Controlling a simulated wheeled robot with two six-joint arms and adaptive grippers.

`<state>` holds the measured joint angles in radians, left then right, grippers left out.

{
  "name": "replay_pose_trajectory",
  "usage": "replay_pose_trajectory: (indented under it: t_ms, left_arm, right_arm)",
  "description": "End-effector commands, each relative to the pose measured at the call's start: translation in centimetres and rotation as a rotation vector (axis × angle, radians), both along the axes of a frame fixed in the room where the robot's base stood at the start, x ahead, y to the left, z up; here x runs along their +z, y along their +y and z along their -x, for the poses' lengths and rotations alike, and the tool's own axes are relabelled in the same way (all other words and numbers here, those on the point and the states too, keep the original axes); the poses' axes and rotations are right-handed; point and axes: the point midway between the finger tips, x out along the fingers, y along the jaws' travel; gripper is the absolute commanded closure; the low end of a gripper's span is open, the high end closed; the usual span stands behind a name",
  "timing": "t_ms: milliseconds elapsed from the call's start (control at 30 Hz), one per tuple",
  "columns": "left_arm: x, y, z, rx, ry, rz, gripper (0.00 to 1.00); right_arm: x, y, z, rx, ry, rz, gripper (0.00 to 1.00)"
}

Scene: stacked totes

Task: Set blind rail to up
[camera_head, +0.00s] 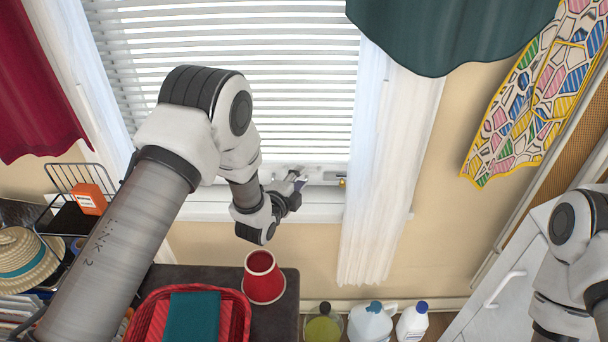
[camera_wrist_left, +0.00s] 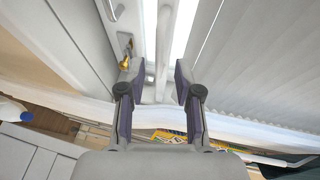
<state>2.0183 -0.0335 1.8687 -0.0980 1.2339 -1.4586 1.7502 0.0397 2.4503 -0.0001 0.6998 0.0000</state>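The white slatted blind (camera_head: 310,95) hangs lowered over the window in the head view, its slats spread nearly down to the sill. Its bottom end is partly hidden behind my left arm. In the left wrist view the slats (camera_wrist_left: 265,60) fill the right side. My left gripper (camera_head: 298,182) is at the lower edge of the blind, just above the sill. In the left wrist view it is open (camera_wrist_left: 156,72), with a narrow white bar (camera_wrist_left: 163,45) showing between the fingers. I cannot tell whether the fingers touch it. My right gripper is out of view.
A brass latch (camera_wrist_left: 125,62) is beside the left finger. White sheer curtains (camera_head: 385,170) flank the window. Below stand a red lampshade-like cup (camera_head: 263,280), a red basket (camera_head: 243,300) and several bottles (camera_head: 370,325). A wire rack (camera_head: 75,180) stands at left.

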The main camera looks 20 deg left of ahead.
Motion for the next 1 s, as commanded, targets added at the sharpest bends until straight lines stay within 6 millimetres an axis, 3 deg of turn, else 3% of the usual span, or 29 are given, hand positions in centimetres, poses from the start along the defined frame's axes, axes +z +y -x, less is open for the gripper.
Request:
replay_pose_trajectory:
  t_ms: [167, 400, 433, 500, 533, 833, 1000]
  left_arm:
    - [-0.5, -0.3, -2.3, 0.0, 0.0, 0.0, 0.66]
    - [-0.6, -0.3, -2.6, 0.0, 0.003, 0.001, 0.66]
    - [-0.6, -0.3, -2.6, 0.0, 0.003, 0.001, 0.7]
    - [-0.6, -0.3, -2.5, 0.001, 0.003, 0.0, 0.95]
    - [-0.6, -0.3, -2.5, 0.001, 0.003, 0.0, 1.0]
    - [-0.4, -0.3, -2.6, 0.001, 0.003, 0.0, 1.0]
    - [1.1, -0.3, -3.4, 0.001, 0.0, 0.001, 1.0]
  right_arm:
    - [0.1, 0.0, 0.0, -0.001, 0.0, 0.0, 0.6]
    - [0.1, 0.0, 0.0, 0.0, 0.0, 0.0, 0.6]
    - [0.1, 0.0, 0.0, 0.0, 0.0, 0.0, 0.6]
    - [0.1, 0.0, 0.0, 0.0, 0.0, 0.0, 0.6]
    - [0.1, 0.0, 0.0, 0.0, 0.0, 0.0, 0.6]
    - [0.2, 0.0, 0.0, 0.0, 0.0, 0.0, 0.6]
    - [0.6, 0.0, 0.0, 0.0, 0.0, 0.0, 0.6]
